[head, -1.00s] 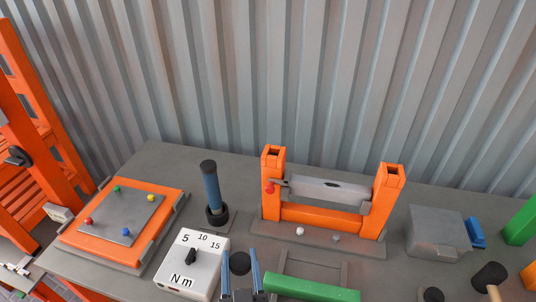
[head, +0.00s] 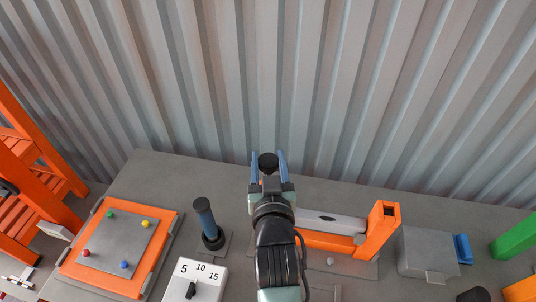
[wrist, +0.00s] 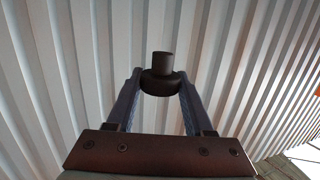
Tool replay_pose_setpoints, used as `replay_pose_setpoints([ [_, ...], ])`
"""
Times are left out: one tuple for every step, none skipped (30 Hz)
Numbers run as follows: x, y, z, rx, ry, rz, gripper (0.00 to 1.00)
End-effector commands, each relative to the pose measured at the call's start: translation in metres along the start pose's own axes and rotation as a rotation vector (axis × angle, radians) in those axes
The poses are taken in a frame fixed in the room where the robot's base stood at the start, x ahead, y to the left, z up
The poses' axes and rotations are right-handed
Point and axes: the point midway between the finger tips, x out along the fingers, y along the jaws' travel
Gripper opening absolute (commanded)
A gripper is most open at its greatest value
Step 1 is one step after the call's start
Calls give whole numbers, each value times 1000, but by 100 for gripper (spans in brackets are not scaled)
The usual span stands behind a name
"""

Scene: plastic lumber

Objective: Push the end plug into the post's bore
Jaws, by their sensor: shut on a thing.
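My gripper (head: 269,172) is raised over the back of the bench, in front of the corrugated wall. Its two blue fingers are shut on a dark end plug (head: 267,162). In the wrist view the plug (wrist: 161,72) sits between the fingertips, its wide round flange gripped and its narrower stub pointing away from the gripper. The orange frame's right post (head: 382,229) stands upright to the right of my arm, its top open end in view. The left post is hidden behind my arm and gripper. The plug is apart from the visible post.
A white torque box (head: 194,283) and an orange board with coloured knobs (head: 120,245) lie further left. A grey block (head: 427,252) and green bar (head: 515,238) are at right.

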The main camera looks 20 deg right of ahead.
Motion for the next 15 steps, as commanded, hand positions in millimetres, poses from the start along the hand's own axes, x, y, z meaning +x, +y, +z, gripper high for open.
replay_pose_setpoints([
  [0, 0, 0, 0, 1, 0, 0],
  [0, 0, 0, 0, 1, 0, 0],
  [0, 0, 0, 0, 0, -1, 0],
  [-1, 0, -1, 0, 0, -1, 0],
  [-1, 0, -1, 0, 0, -2, 0],
  [-1, -1, 1, 0, -1, -3, 0],
  [-1, -1, 3, 0, 0, -2, 0],
  [0, 0, 4, 0, 0, -2, 0],
  [0, 0, 6, 0, -1, -2, 0],
  [0, 0, 8, 0, -1, -2, 0],
  [1, 0, 11, 0, -1, -2, 0],
  [1, 0, 14, -1, -1, -2, 0],
  [2, 0, 17, -1, -1, -2, 0],
  [2, 0, 19, -1, -1, -2, 0],
  [2, 0, 23, -1, -2, -2, 0],
])
